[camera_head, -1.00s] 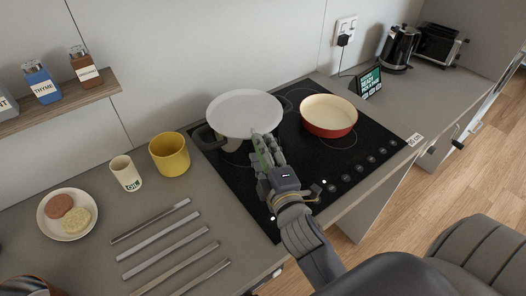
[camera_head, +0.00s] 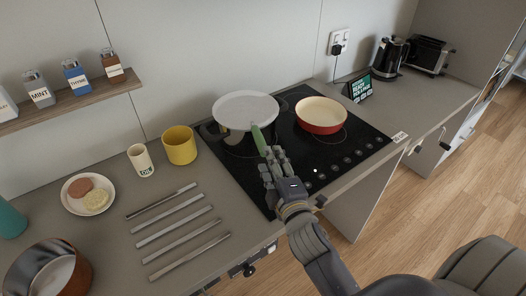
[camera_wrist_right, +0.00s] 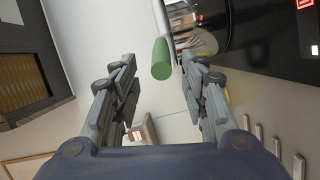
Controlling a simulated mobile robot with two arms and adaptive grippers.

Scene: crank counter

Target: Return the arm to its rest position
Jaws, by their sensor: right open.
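My right gripper (camera_head: 272,163) is over the front of the black cooktop in the head view. Its fingers are spread apart and empty. The green handle (camera_head: 260,141) of a pale round pan (camera_head: 246,110) points toward it. In the right wrist view, the end of the green handle (camera_wrist_right: 161,60) shows beyond and between the two open fingers of my right gripper (camera_wrist_right: 160,80), with no finger closed on it. The pan stands at the back left of the cooktop. My left gripper is not in view.
A red pan (camera_head: 321,115) stands on the cooktop (camera_head: 290,150). A yellow mug (camera_head: 179,146), a cream cup (camera_head: 141,160), a plate (camera_head: 69,203), several metal bars (camera_head: 170,219) and a copper pot (camera_head: 50,272) are to the left. Cabinet handles (camera_head: 445,145) project from the counter front.

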